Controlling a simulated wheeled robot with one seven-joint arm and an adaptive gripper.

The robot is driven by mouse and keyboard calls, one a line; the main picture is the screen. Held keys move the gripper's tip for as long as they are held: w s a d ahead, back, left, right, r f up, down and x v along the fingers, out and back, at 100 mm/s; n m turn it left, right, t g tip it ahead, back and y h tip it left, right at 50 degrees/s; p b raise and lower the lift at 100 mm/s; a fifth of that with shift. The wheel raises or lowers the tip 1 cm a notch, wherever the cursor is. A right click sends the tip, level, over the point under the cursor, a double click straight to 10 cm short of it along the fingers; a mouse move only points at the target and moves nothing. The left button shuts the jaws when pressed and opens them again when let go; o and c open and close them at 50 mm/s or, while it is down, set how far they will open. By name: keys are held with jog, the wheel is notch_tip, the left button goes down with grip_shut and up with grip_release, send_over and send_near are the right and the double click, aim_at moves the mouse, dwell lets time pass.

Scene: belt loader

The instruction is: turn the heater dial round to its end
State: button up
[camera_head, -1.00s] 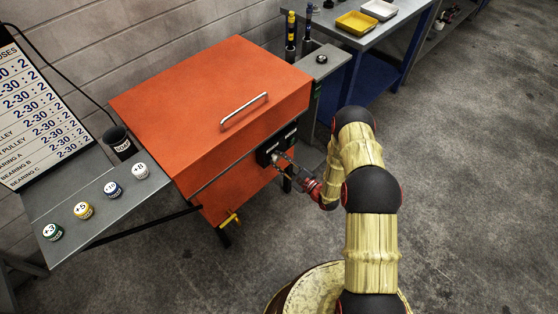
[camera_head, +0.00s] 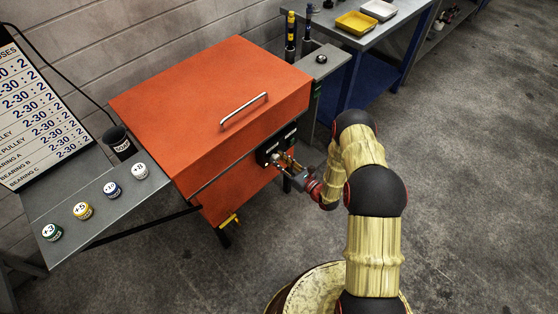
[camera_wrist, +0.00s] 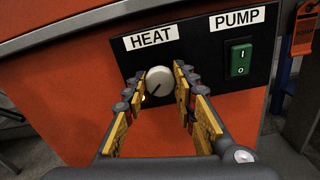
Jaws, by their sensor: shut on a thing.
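The heater dial (camera_wrist: 159,81) is a round pale knob under the HEAT label on a black panel on the orange cabinet's front. Its dark pointer line slants toward the lower left in the wrist view. My gripper (camera_wrist: 160,79) is shut on the dial, with one yellow-padded finger on each side of it. In the head view my gripper (camera_head: 281,160) is at the panel, and its fingers and wrist hide most of the dial.
A green PUMP switch (camera_wrist: 240,59) is close right of the dial. The orange cabinet (camera_head: 210,90) has a lid handle (camera_head: 244,111) above the panel and a yellow valve handle (camera_head: 229,221) below. A side shelf (camera_head: 100,205) holds several capped jars. Floor at right is clear.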

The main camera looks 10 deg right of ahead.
jog(key=m, duration=0.4)
jog(key=shift+m, duration=2)
jog(key=o, duration=1.2)
jog(key=shift+c, duration=0.2)
jog(key=v, duration=1.2)
